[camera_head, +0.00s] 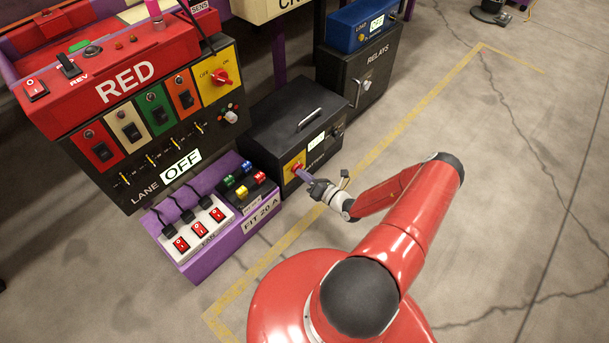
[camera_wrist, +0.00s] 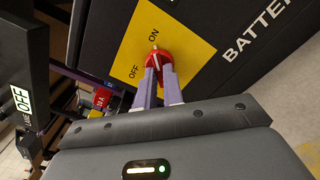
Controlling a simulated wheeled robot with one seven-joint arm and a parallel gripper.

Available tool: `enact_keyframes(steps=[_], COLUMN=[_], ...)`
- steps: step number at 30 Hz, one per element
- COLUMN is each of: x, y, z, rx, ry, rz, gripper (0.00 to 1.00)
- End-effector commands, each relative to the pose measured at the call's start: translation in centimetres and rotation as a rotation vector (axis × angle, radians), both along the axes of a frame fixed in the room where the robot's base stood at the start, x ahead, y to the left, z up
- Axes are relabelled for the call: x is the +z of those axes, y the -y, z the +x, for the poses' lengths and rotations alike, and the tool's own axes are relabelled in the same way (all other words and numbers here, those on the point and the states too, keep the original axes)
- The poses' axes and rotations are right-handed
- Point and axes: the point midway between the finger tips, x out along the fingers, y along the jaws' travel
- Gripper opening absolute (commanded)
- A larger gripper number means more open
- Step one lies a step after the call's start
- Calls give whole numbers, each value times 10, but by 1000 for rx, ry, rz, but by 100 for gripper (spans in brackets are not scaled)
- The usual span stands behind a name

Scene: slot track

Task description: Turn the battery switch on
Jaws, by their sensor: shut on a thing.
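The battery switch is a red knob (camera_wrist: 158,59) on a yellow plate (camera_wrist: 180,38) marked OFF and ON, on the front of the black battery box (camera_head: 290,118). In the head view the knob (camera_head: 297,167) is largely covered by my fingers. My gripper (camera_wrist: 159,82) is shut on the knob, with one purple finger on each side of it. The white mark on the knob points toward the word ON. The white label (camera_head: 316,141) on the box is too small to read. My gripper also shows in the head view (camera_head: 301,174).
A red control box (camera_head: 125,82), with a lane sign reading OFF, stands to the left. A purple stand (camera_head: 205,249) with several switches and coloured fuses sits left of the battery box. A black relays box (camera_head: 358,75) stands behind.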

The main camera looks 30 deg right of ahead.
Motion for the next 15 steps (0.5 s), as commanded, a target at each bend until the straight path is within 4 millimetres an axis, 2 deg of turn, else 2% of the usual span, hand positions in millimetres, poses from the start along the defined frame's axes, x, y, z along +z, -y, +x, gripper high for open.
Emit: enact_keyframes(steps=[8, 9, 13, 15], x=[-1, -1, 0, 0], y=[0, 0, 0, 0], z=[0, 0, 0, 0], rx=[-1, -1, 0, 0], ry=[-3, -3, -2, -2], rz=[2, 2, 1, 1], gripper=[0, 12, 29, 31])
